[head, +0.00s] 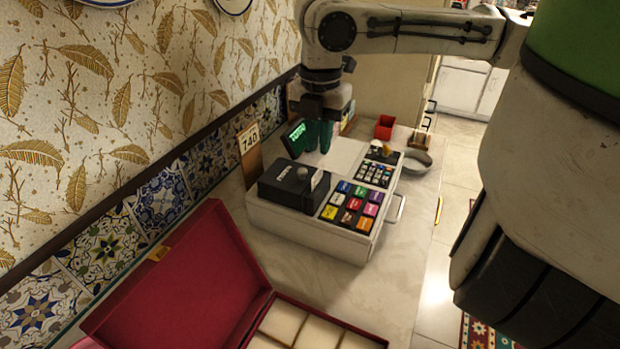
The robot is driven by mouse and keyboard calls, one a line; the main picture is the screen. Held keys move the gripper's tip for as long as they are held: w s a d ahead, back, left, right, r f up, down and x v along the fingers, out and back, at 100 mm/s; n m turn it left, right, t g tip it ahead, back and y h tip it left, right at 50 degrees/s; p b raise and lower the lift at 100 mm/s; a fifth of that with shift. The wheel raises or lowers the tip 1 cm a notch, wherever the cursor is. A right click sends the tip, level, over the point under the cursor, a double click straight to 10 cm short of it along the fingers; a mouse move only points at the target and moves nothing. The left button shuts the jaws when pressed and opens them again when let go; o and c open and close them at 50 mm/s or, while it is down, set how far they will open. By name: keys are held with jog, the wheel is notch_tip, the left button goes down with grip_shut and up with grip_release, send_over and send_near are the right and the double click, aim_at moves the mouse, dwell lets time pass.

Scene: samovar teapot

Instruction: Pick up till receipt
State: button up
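The till (350,245) is a cream box on the counter, with a block of coloured keys, a number pad and a small green-lit display (297,133). A black printer box (285,188) sits on its left part. A small pale slip, which looks like the till receipt (317,180), stands up at the printer's right end. My gripper (319,148) points down over the back of the till, behind the printer and apart from the slip. Its teal fingers are close together; whether they are open or shut is unclear. I see nothing held between them.
An open red box (205,285) with pale compartments is in front of the till. A price card (249,140) leans by the tiled wall. A small red container (384,127) and a grey round dish (416,161) stand behind.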

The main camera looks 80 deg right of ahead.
jog(key=shift+w+d+f, duration=0.1)
jog(key=shift+f, duration=1.85)
jog(key=shift+w+d+f, duration=0.1)
jog(key=shift+f, duration=1.8)
grip_shut()
jog(key=shift+r, duration=0.55)
jog(key=shift+s+r, duration=0.2)
jog(key=shift+r, duration=1.05)
jog(key=s+d+r+p, duration=0.1)
jog(key=s+r+p, duration=0.3)
jog(key=s+r, duration=0.9)
jog(key=shift+s+d+r+p, duration=0.3)
jog(key=shift+r+p, duration=0.1)
jog(key=shift+r, duration=0.3)
